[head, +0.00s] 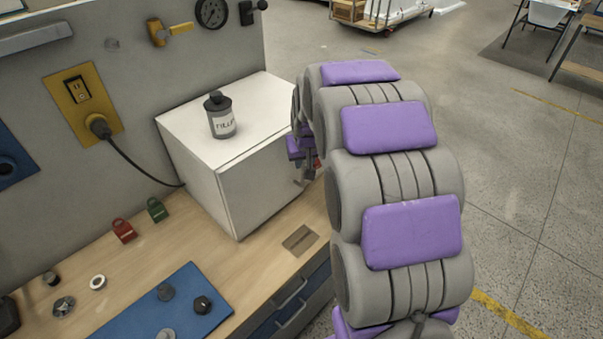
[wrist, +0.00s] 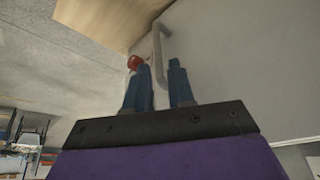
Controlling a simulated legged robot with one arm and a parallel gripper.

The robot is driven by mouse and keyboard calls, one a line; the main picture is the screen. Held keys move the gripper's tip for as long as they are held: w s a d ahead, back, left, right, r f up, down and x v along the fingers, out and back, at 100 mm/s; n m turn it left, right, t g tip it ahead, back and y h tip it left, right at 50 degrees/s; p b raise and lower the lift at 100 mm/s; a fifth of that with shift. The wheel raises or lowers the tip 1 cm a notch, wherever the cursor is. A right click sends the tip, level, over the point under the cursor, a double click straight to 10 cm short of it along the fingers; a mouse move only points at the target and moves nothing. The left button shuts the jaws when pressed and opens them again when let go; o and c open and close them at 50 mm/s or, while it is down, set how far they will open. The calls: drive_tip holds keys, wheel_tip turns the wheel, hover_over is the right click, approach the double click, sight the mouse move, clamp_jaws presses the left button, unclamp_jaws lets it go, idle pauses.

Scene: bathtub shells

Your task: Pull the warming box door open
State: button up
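The warming box (head: 195,165) is a white box on the wooden bench, and its door (head: 262,178) looks shut in the head view. My gripper (head: 308,168) is at the right part of the door, partly hidden by my arm. In the wrist view, the pale bent door handle (wrist: 158,50) runs between the two blue fingers of my gripper (wrist: 160,75). The fingers stand apart on either side of the bar; I cannot tell whether they touch it. The plain door face (wrist: 225,70) fills the right of the wrist view.
A dark labelled canister (head: 222,120) stands on the box. A cable runs from the yellow wall socket (head: 82,103) behind it. Red (head: 123,231) and green (head: 157,210) padlocks and a blue mat (head: 185,300) lie on the bench. Open floor (head: 530,200) is at the right.

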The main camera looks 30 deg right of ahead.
sight(303, 168)
drive_tip(key=x, duration=0.3)
drive_tip(key=b+x, duration=0.1)
drive_tip(key=x, duration=0.2)
drive_tip(key=shift+d+f, duration=0.15)
drive_tip(key=shift+d, duration=0.1)
drive_tip(key=shift+w+f, duration=0.3)
drive_tip(key=shift+f, duration=0.4)
clamp_jaws()
